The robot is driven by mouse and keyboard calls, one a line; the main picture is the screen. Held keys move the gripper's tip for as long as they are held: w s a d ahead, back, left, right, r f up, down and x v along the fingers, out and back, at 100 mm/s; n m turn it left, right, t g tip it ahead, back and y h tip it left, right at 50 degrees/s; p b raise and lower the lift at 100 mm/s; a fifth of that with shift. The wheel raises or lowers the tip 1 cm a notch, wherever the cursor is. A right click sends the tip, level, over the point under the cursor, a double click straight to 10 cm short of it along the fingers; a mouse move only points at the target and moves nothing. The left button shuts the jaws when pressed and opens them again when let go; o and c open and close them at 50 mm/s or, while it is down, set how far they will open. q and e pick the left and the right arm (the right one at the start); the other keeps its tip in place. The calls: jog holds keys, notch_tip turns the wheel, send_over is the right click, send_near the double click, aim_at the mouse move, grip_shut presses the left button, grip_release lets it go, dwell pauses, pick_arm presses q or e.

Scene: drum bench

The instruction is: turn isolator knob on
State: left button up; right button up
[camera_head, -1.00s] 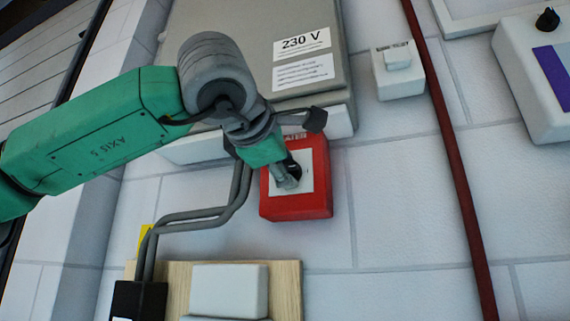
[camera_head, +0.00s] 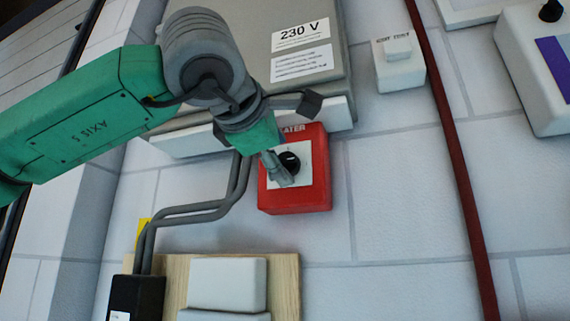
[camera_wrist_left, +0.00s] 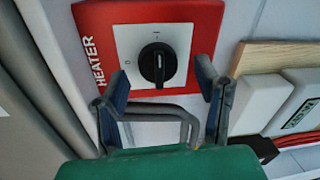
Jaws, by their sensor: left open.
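The isolator is a red box (camera_head: 318,190) lettered HEATER, with a white plate and a black rotary knob (camera_head: 290,161). In the left wrist view the knob (camera_wrist_left: 157,65) is upright, its pale line roughly vertical in the picture; small marks show on the white plate (camera_wrist_left: 128,42), too small to read surely. My left gripper (camera_head: 277,172) is in front of the plate, just left of and below the knob in the head view. In the wrist view its two fingers (camera_wrist_left: 155,92) are spread and empty, with the knob beyond them and apart from both. My right gripper is not in view.
A grey cabinet (camera_head: 345,55) marked 230 V is above the box. Grey conduits (camera_head: 190,212) run at its left. A wooden board (camera_head: 285,285) with white covers is below. A dark red pipe (camera_head: 455,165) runs down at the right; the wall between is clear.

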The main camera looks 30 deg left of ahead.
pick_arm(q)
jog(key=f+v, duration=0.1)
jog(key=v, duration=0.8)
jog(key=shift+s+r, duration=0.35)
jog(key=shift+r, duration=0.1)
jog(key=shift+d, duration=0.15)
